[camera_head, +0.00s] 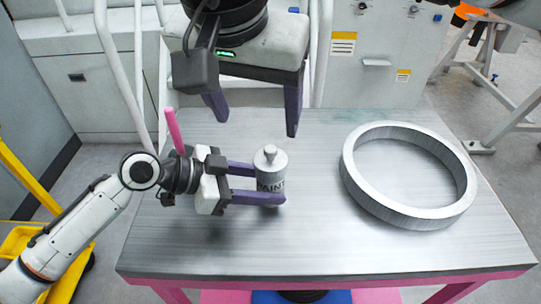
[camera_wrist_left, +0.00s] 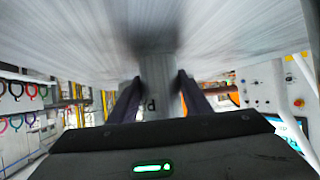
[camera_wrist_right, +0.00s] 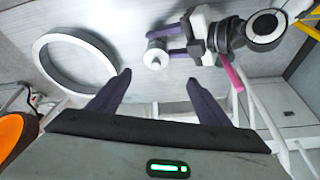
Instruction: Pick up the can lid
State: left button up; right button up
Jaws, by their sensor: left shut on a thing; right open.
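A grey paint can (camera_head: 272,180) stands upright on the metal table. Its can lid (camera_head: 270,156), with a small knob on top, sits on the can. My left gripper (camera_head: 268,184) is shut around the can's body from the left, one finger on each side. In the left wrist view the can (camera_wrist_left: 155,85) shows between the fingers, and its lid cannot be made out. My right gripper (camera_head: 255,118) is open and empty, pointing down above and behind the can. In the right wrist view the can and lid (camera_wrist_right: 156,64) lie beyond the open fingertips.
A large metal ring (camera_head: 349,172) lies on the right of the table (camera_head: 330,250). The table's front is clear. White rails (camera_head: 322,60) and a grey cabinet (camera_head: 385,60) stand behind the table.

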send_over(270, 151)
jog(key=s, duration=0.2)
jog(key=f, duration=0.5)
jog(key=shift+a+f, duration=0.3)
jog(key=shift+a, duration=0.05)
jog(key=shift+x, duration=2.95)
jog(key=shift+s+d, duration=0.1)
jog(key=c, duration=0.9)
